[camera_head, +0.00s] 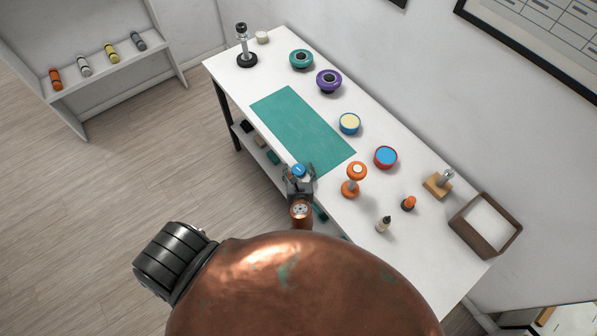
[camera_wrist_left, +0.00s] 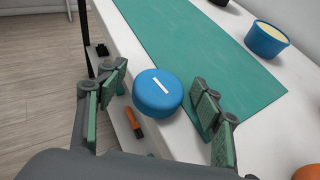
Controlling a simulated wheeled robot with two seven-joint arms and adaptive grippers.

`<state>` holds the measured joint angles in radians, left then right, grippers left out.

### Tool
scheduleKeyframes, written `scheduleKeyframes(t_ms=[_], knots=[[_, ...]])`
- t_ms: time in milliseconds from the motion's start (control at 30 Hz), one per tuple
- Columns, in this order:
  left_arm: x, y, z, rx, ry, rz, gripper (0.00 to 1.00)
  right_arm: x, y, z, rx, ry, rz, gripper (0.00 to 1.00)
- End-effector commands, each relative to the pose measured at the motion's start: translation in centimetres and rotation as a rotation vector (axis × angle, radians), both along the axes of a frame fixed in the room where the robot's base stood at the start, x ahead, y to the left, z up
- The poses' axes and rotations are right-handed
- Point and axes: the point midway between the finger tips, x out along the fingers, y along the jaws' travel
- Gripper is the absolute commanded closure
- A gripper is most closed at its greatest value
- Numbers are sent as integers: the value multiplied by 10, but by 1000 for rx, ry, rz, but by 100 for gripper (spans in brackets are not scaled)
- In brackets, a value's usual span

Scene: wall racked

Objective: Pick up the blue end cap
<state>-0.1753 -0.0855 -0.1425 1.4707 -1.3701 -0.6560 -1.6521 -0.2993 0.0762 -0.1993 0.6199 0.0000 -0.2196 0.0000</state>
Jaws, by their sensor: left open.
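The blue end cap (camera_head: 299,171) is a short round blue piece with a white mark on top. It also shows in the left wrist view (camera_wrist_left: 158,92), near the front edge of the table beside the green mat (camera_head: 302,130). My left gripper (camera_head: 299,177) is open, with its fingers on either side of the cap in the left wrist view (camera_wrist_left: 160,98). I cannot tell whether the fingers touch it. My right gripper is in neither view.
An orange spool-like piece (camera_head: 352,181) stands just right of the gripper. A blue tub with cream contents (camera_head: 349,123), a red-rimmed tub (camera_head: 385,157) and a brown open box (camera_head: 462,226) are on the white table (camera_head: 448,279). A shelf below the table holds small items.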

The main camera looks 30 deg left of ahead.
Motion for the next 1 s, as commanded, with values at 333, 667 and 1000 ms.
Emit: scheduleKeyframes(t_ms=[333, 667, 1000], knots=[[-1, 0, 1, 0, 0, 0, 57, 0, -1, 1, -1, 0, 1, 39], [-1, 0, 1, 0, 0, 0, 80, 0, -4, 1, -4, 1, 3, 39], [-1, 0, 3, 0, 0, 0, 81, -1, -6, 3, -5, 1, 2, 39]])
